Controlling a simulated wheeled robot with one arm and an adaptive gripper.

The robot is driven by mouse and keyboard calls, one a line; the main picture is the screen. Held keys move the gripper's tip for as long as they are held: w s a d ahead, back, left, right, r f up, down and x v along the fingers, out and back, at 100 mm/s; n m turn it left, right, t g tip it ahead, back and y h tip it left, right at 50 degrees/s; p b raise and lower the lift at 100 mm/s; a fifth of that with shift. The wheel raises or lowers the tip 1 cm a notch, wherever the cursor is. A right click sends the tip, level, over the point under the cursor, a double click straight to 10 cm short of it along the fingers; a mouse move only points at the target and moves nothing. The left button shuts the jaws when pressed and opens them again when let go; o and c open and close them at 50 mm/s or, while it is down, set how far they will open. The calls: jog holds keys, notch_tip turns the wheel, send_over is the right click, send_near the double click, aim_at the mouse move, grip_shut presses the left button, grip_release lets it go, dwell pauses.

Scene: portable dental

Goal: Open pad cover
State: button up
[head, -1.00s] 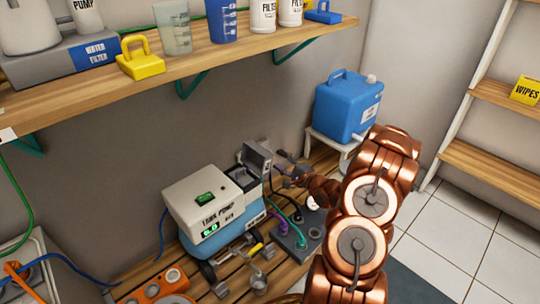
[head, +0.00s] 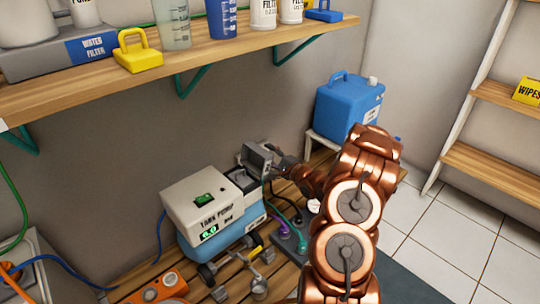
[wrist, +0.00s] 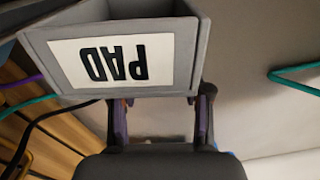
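The grey pad cover (head: 257,158) stands raised at the right end of the white and blue tank pump (head: 205,205), above an open grey compartment (head: 241,178). In the wrist view the cover (wrist: 64,66) is large and close, with an upside-down PAD label. My gripper (wrist: 160,115) has its two fingers wide apart at the cover's near edge, their tips partly hidden behind it. I cannot tell whether they touch it. In the head view my gripper (head: 287,166) is just right of the cover, small and partly hidden by my arm.
Hoses and a dark grey connector block (head: 288,240) lie right of the pump. A blue jug (head: 348,107) stands on a white stand behind my arm. A wooden shelf (head: 190,50) with bottles and cups hangs above. Orange parts (head: 158,288) lie at the front left.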

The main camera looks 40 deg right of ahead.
grip_shut()
dwell(0.3)
